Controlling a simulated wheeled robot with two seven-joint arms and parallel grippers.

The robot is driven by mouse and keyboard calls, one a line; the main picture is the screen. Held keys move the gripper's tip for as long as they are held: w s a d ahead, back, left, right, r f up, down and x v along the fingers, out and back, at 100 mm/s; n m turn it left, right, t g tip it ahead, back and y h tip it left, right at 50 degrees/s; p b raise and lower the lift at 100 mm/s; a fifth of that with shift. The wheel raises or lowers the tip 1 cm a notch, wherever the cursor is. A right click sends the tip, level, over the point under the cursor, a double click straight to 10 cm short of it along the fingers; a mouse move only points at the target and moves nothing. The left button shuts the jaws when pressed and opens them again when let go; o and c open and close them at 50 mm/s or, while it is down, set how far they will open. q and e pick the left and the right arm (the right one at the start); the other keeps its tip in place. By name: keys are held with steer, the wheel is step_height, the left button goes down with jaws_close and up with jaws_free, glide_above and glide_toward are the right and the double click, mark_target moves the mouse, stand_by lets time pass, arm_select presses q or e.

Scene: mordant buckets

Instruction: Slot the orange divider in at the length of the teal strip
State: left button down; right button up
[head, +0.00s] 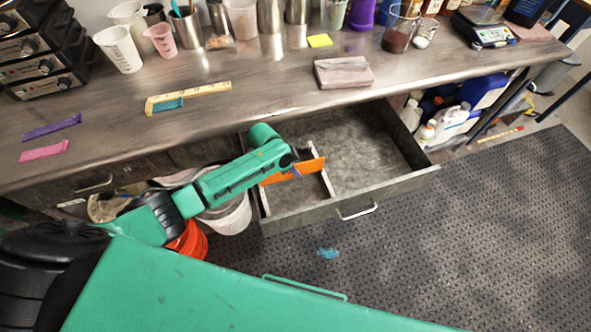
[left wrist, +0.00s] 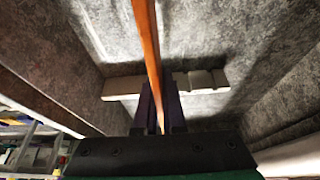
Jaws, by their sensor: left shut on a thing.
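The orange divider (head: 312,166) is over the left part of the open drawer (head: 395,184). My left gripper (head: 296,171) is shut on it. In the left wrist view the divider (left wrist: 148,45) runs up from between the dark purple fingers (left wrist: 160,112). A pale notched rail (head: 328,188) stands in the drawer, and the divider crosses it. The rail also shows on both sides of the divider in the left wrist view (left wrist: 199,81). I cannot tell whether the divider sits in a notch or above it. The teal strip (head: 169,105) lies along a yellow ruler (head: 205,91) on the bench. My right gripper is out of view.
A purple strip (head: 52,127) and a pink strip (head: 44,151) lie on the bench (head: 255,98) at left. Cups and beakers line its back. A white bucket (head: 228,215) and an orange bucket (head: 190,242) stand below, left of the drawer. The drawer's right part is empty.

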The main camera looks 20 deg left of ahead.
mark_target(293, 177)
arm_select(q)
steer(key=shift+f+b, duration=2.3)
steer(key=shift+f, duration=0.75)
steer(key=c, duration=0.9)
jaws_free()
steer(key=shift+r, duration=0.1)
steer(key=p+v, duration=0.1)
steer(key=v, duration=1.3)
steer(key=shift+s+a+r, duration=0.1)
steer(key=shift+r, duration=0.15)
